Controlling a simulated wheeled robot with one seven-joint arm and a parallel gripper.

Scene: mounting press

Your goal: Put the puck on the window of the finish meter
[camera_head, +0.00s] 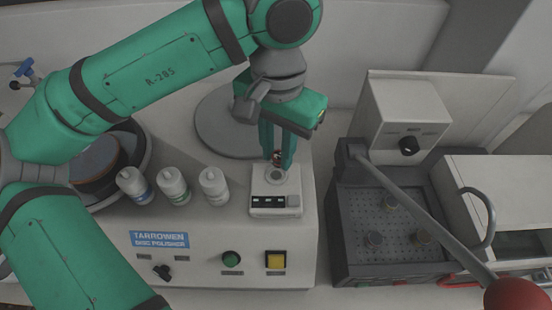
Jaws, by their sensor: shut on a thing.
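My gripper (279,156) points down over the finish meter and is shut on the puck (277,158). The puck looks small and dark with a reddish-brown part, and the fingers partly hide it. The finish meter (275,210) is a small white box on top of the disc polisher, near its right end. Its round window (275,176) is at the back of its top face, just below the puck in the picture. I cannot tell whether the puck touches the window or is just above it.
Several white bottles (214,186) stand left of the meter. The polisher's wheel bowl (97,160) is farther left. A grey round lid (225,125) lies behind. At right is a press with a perforated plate holding pucks (374,240) and a long red-knobbed lever (420,215).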

